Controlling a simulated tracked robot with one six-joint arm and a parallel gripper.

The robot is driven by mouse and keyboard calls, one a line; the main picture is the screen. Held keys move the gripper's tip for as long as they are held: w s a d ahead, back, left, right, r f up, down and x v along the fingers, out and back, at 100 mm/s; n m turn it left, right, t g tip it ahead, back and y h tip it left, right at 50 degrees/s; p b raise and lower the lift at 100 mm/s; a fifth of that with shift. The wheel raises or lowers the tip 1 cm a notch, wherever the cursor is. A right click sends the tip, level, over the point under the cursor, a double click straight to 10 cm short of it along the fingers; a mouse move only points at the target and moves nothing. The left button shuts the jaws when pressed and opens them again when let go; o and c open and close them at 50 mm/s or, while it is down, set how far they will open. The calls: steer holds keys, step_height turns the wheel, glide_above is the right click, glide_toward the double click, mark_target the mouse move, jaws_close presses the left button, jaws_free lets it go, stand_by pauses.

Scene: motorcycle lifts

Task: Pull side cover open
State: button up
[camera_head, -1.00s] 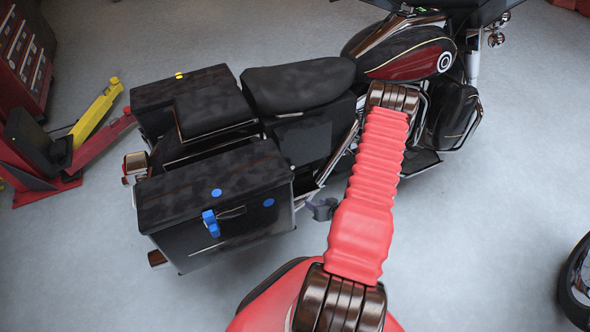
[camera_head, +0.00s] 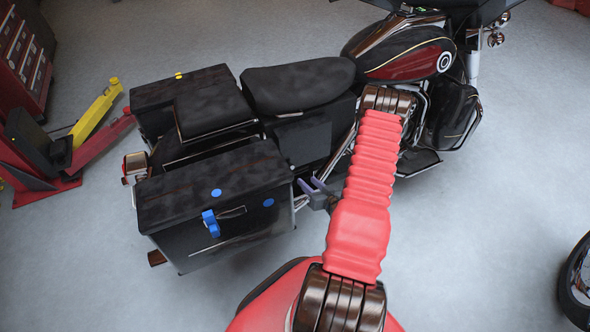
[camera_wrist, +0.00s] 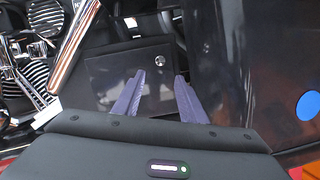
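The side cover (camera_head: 303,142) is a dark panel below the seat on the motorcycle's near side. In the wrist view the side cover (camera_wrist: 112,72) is a flat dark panel with a small round silver fitting near its upper right corner; it looks flush with its surround. My gripper (camera_head: 310,182) shows beside my arm, right of the near saddlebag. In the wrist view my gripper (camera_wrist: 159,76) is open, its two purple fingers spread and pointing toward the panel. Nothing is between them. The fingertips overlap the panel in view; I cannot tell whether they touch it.
The near saddlebag (camera_head: 205,200) has blue markers and a blue latch piece (camera_head: 211,224); its dark side fills the right of the wrist view. Chrome engine parts (camera_wrist: 75,45) lie left of the panel. A red and yellow lift (camera_head: 95,120) stands at left. The floor in front is clear.

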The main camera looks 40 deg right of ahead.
steer(key=x, duration=1.2)
steer(key=shift+w+f, duration=0.1)
steer(key=shift+c, duration=0.4)
jaws_close()
